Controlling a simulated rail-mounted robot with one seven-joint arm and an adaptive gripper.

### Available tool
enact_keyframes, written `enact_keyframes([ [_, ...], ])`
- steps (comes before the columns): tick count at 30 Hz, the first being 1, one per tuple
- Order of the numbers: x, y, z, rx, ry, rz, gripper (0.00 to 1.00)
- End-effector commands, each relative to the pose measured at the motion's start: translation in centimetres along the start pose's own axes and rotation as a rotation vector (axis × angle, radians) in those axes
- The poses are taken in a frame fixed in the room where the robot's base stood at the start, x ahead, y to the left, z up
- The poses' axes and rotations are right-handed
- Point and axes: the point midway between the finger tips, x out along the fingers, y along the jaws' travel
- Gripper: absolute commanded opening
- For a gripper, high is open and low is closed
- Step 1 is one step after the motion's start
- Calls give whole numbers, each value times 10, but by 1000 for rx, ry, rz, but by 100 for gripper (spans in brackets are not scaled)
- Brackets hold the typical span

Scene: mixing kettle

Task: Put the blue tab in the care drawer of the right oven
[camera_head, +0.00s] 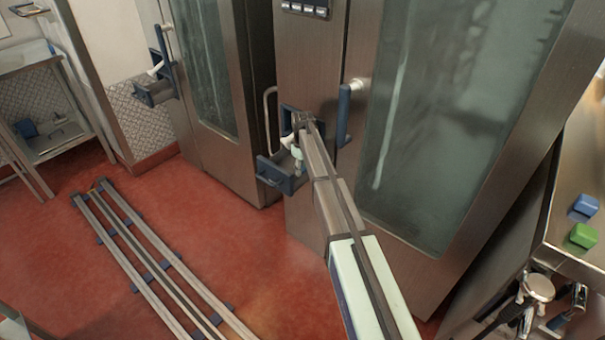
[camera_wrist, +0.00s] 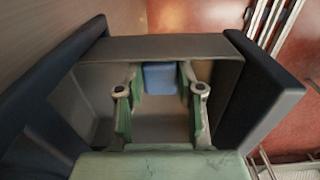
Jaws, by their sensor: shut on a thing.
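The care drawer (camera_head: 284,183) of the right oven (camera_head: 315,70) is pulled open at the oven's front. My gripper (camera_head: 296,160) is at this drawer, reaching down over it. In the wrist view the drawer's grey inside (camera_wrist: 95,85) surrounds the fingers, with dark side walls left and right. My gripper (camera_wrist: 160,88) is shut on a blue tab (camera_wrist: 160,78), held between the green finger pads. I cannot tell whether the tab touches the drawer floor. In the head view the held tab is too small to make out.
The left oven (camera_head: 212,70) also has an open drawer (camera_head: 155,92). Another blue block (camera_head: 586,204) and a green block (camera_head: 583,236) lie on the steel counter (camera_head: 560,240) at right. Rails (camera_head: 150,260) run along the red floor. An oven handle (camera_head: 343,115) stands close right of my gripper.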

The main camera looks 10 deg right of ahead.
Motion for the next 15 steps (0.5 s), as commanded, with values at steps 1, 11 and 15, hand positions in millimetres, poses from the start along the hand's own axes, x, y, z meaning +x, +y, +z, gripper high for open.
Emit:
enact_keyframes([
  [1,8,0,0,0,-2,-1,4],
  [11,25,0,0,0,0,0,4],
  [15,27,0,0,0,-1,0,4],
])
